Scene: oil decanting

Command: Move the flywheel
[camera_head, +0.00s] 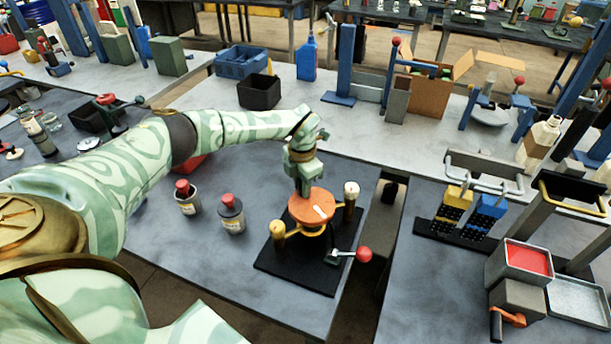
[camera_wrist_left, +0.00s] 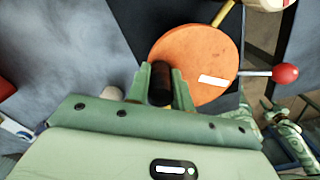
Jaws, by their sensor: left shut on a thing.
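The flywheel (camera_head: 312,208) is an orange disc with a white mark, mounted on a black base plate (camera_head: 283,266) on the grey table. It also shows in the left wrist view (camera_wrist_left: 205,55). My left gripper (camera_head: 304,188) comes down over its far-left part. In the left wrist view, the fingers (camera_wrist_left: 162,88) are shut on a dark upright handle (camera_wrist_left: 160,80) at the disc's edge. The handle's foot is hidden, so I cannot see how it joins the disc.
A red-knobbed lever (camera_head: 363,254) sticks out at the front right. Two red-capped bottles (camera_head: 231,213) (camera_head: 187,197) stand to the left. A gap separates this table from the right one.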

